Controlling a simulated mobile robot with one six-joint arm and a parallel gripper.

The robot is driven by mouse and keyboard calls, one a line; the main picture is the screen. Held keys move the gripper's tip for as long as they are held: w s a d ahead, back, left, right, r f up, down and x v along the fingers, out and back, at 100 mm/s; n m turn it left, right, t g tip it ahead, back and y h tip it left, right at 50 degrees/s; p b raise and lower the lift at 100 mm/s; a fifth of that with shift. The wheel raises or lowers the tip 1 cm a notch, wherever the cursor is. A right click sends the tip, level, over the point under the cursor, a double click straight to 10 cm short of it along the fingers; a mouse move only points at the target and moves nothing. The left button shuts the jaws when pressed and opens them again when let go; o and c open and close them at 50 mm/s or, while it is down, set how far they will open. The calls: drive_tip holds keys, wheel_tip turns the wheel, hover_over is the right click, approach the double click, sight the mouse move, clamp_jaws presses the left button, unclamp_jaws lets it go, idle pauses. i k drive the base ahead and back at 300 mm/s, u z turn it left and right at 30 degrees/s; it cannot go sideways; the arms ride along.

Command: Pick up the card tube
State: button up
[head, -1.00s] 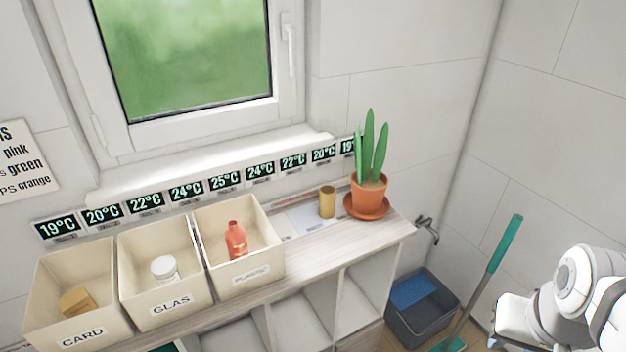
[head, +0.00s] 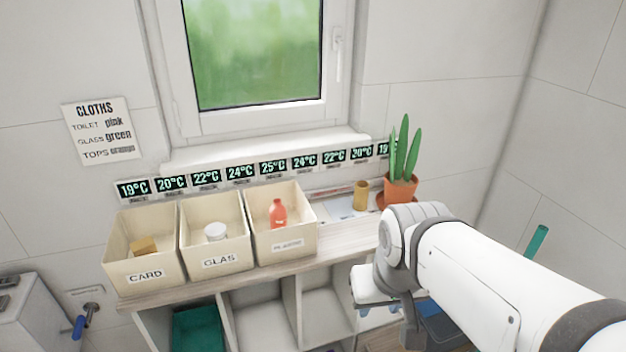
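The card tube (head: 360,196) is a short tan-gold cylinder. It stands upright on the shelf top, between the PLASTIC box and the potted plant. My gripper (head: 372,298) is at the end of my white arm, in front of the shelf, lower in the picture than the tube and apart from it. Its fingers are not clear, so I cannot tell whether it is open or shut. Nothing held can be seen.
Boxes labelled CARD (head: 145,278), GLAS (head: 219,262) and PLASTIC (head: 287,246) stand left of the tube, with items inside. A potted plant (head: 402,188) stands close on the right. The window wall is behind. Open compartments lie below the shelf top.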

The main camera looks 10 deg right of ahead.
sight(361, 190)
drive_tip(key=z, duration=0.05)
drive_tip(key=i, duration=1)
drive_tip(key=u, duration=0.1)
